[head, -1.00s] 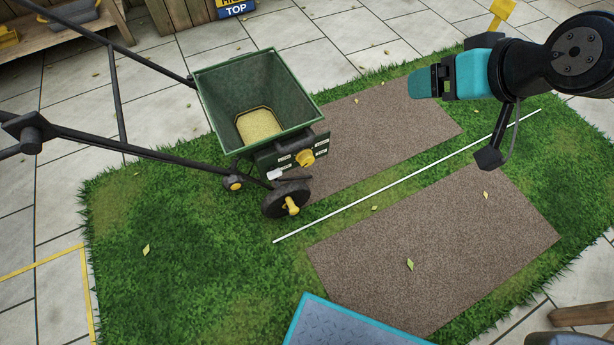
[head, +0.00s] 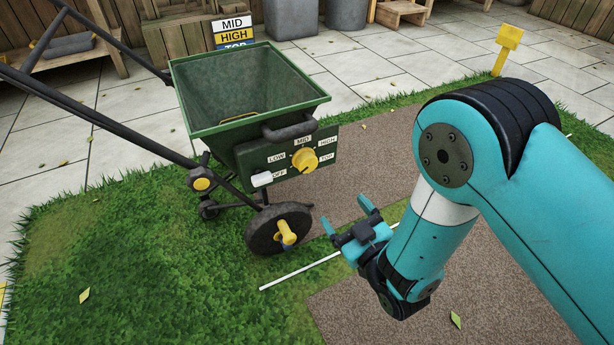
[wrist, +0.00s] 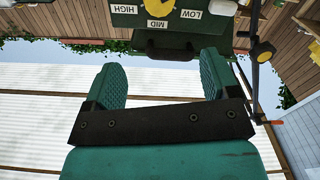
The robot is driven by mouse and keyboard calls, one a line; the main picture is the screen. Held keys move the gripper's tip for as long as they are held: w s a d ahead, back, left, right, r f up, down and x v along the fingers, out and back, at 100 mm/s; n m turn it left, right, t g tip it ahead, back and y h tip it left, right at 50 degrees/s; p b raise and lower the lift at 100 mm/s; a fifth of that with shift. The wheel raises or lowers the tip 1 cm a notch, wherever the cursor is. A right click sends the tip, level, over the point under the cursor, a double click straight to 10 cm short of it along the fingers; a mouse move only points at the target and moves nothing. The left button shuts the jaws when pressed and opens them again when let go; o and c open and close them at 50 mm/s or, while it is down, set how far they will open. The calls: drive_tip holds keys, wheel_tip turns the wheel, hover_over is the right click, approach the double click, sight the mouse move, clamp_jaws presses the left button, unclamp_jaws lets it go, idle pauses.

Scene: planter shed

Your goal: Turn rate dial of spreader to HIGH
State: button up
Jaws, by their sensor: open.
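The green spreader (head: 215,120) stands on the grass at centre left, its hopper open at the top. The yellow rate dial (head: 305,160) is on its front panel, ringed by OFF, LOW, MID, HIGH and TOP labels. I cannot tell for sure which label the dial points to. My gripper (head: 347,214) is open and empty, in front of the panel, below and right of the dial, and apart from it. In the wrist view the dial (wrist: 157,3) is cut by the top edge, upside down, beyond the open gripper (wrist: 162,75).
A dark handle (head: 290,128) juts out above the dial. A white lever (head: 262,179) is at the panel's lower left, above a black wheel (head: 279,229). A board (head: 233,36) behind reads MID, HIGH, TOP. A white rod (head: 300,270) lies on the ground.

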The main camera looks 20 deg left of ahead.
sight(309, 164)
drive_tip(key=b+x, duration=0.4)
drive_tip(key=x, duration=1.2)
drive_tip(key=shift+w+a+f, duration=0.1)
drive_tip(key=shift+w+a, duration=0.05)
drive_tip(key=shift+w, duration=0.1)
drive_tip(key=shift+w+a, duration=0.15)
drive_tip(key=shift+a, duration=0.1)
